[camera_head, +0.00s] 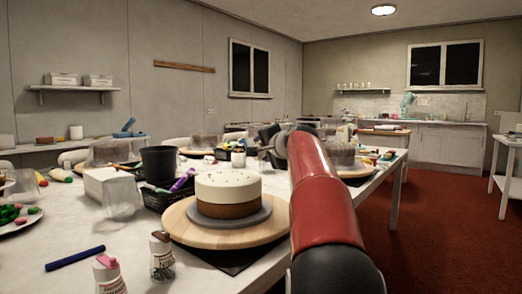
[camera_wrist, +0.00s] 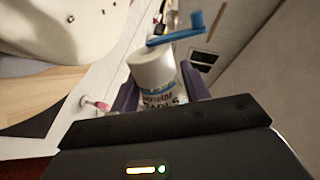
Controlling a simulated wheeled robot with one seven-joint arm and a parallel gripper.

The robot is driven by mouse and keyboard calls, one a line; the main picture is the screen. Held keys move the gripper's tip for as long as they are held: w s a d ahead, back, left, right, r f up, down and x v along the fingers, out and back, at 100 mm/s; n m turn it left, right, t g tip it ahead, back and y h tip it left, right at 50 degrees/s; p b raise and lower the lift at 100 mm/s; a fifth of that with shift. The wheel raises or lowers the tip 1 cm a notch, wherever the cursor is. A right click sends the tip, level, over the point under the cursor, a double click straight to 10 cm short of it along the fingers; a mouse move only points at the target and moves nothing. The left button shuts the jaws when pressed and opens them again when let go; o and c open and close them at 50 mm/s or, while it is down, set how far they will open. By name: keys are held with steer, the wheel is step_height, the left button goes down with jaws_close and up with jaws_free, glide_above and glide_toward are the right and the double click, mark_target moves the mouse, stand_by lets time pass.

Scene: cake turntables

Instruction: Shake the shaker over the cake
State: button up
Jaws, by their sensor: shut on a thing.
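The cake (camera_head: 228,190) has white icing over a brown lower layer, with small dark specks on its top. It stands on a grey board on a round wooden turntable (camera_head: 185,228). The cake's pale icing (camera_wrist: 50,30) fills the upper left of the wrist view. My gripper (camera_wrist: 160,95) is shut on a shaker (camera_wrist: 152,72) with a white top and a printed label. In the head view my red arm reaches past the cake's right side; its end (camera_head: 272,138) is small there, and I cannot make out the held shaker clearly.
Two shakers, one pink-topped (camera_head: 108,275) and one brown-topped (camera_head: 161,257), stand at the front. A blue pen (camera_head: 75,258), a white box (camera_head: 107,190) and a black pot (camera_head: 159,164) are to the left. A blue crank-shaped thing (camera_wrist: 180,36) shows beyond the held shaker.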

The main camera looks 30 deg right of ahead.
steer(key=shift+a+f, duration=0.2)
steer(key=shift+a, duration=0.35)
steer(key=shift+r+n+b, duration=0.25)
steer(key=shift+n+b, duration=0.1)
steer(key=shift+n, duration=0.05)
steer(key=shift+d+r+p, duration=0.25)
steer(key=shift+d+p, duration=0.05)
steer(key=shift+a+f, duration=0.1)
steer(key=shift+f, duration=0.15)
steer(key=shift+a+f+b, duration=0.1)
steer(key=shift+a+b, duration=0.15)
steer(key=shift+b, duration=0.1)
steer(key=shift+r+n+h, duration=0.2)
steer(key=shift+n+h, duration=0.1)
steer(key=shift+n, duration=0.1)
